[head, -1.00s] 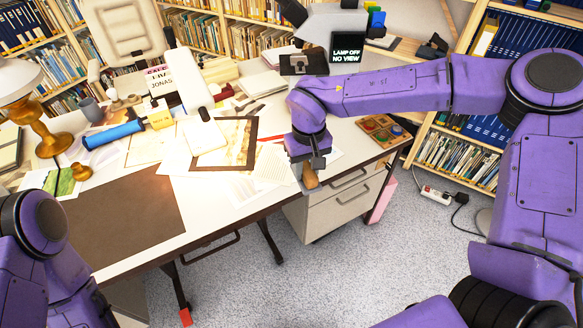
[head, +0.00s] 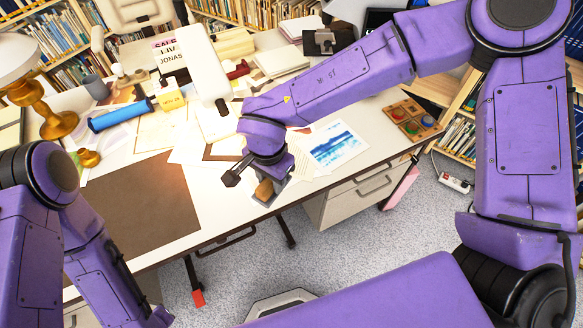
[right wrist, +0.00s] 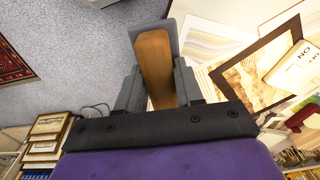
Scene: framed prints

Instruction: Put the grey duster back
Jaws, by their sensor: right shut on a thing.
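My right gripper (head: 270,184) is shut on the grey duster (head: 264,190) over the table's front edge. In the right wrist view the duster (right wrist: 155,62) shows a brown wooden body with a grey part at its far end, between the two grey fingers. The fingers hide part of it. Whether the duster touches the table cannot be told. My left arm shows at the lower left, but its gripper is out of view.
The white table holds a blue print (head: 336,146), a dark-framed print (right wrist: 262,70), a blue roll (head: 120,116) and a brass lamp (head: 50,115). A wooden tray (head: 411,119) with coloured pieces sits at the right corner. A brown mat (head: 130,215) lies clear at front left.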

